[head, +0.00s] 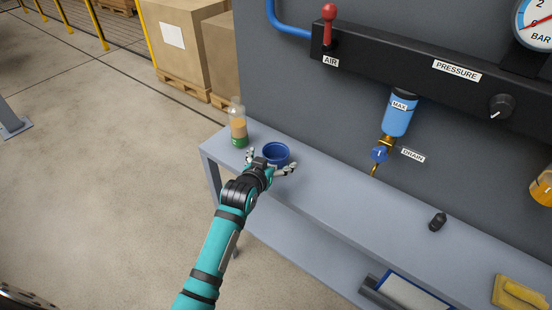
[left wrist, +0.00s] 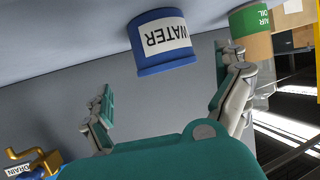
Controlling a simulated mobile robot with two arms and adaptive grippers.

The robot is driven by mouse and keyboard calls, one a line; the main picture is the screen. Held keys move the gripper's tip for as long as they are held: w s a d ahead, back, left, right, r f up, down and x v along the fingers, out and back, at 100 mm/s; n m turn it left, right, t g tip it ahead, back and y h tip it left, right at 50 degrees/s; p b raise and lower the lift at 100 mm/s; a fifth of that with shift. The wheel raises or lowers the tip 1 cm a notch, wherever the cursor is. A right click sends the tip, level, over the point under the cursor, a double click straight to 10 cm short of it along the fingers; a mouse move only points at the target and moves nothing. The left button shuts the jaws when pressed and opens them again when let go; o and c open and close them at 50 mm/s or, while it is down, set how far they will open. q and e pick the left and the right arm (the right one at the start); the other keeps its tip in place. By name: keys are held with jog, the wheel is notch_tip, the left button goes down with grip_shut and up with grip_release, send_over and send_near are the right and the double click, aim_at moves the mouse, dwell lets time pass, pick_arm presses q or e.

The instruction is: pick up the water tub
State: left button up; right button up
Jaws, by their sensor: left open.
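The water tub (head: 276,153) is a small round blue tub on the grey bench (head: 330,190), near its far left end. In the left wrist view the blue tub (left wrist: 160,42) shows a white label reading WATER, upside down in that picture. My left gripper (head: 271,164) is open at the tub's near side, its fingers spread to either side. In the left wrist view the open fingers (left wrist: 165,90) point toward the tub, which appears beyond and between the tips. No finger is clearly touching it. My right gripper is in neither view.
A bottle with a green band (head: 238,125) stands close to the left of the tub. A dark panel rises behind the bench, with a blue filter bowl (head: 398,115) and a drain valve (head: 380,154). A small black object (head: 437,221) and a yellow sponge-like item (head: 519,293) lie further right.

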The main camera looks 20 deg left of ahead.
aim_at(279, 149)
pick_arm(q)
jog(key=shift+a+p+x, duration=0.2)
jog(key=shift+p+x, duration=0.05)
jog(key=shift+x, duration=1.25)
jog(key=shift+a+p+x, duration=0.15)
jog(key=shift+p+x, duration=0.1)
jog(key=shift+x, duration=1.3)
jog(key=shift+r, duration=0.25)
jog(key=c, duration=1.2)
